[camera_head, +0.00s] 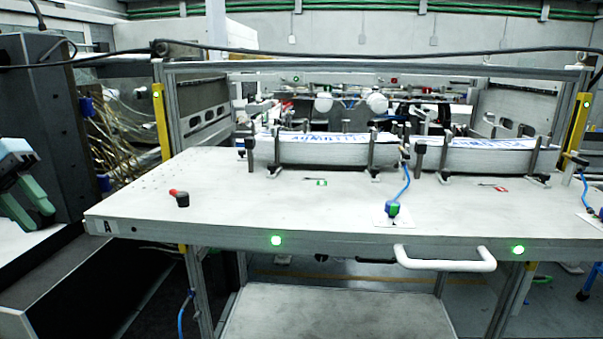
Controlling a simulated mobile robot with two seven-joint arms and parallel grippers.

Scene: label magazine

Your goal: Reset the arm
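My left gripper (38,217) is at the far left edge of the head view, with a light blue body and two green fingers. The fingers are spread apart with nothing between them. It hangs to the left of the grey-white table (260,205), apart from it. My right gripper does not show. Two label magazines stand side by side at the back of the table, the left one (310,153) and the right one (480,158). Each holds a long stack of labels between dark upright posts.
A dark cabinet (45,120) stands behind my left gripper. A red-and-black knob (181,198) sits on the table's left part. A white handle (445,262) juts from the front.

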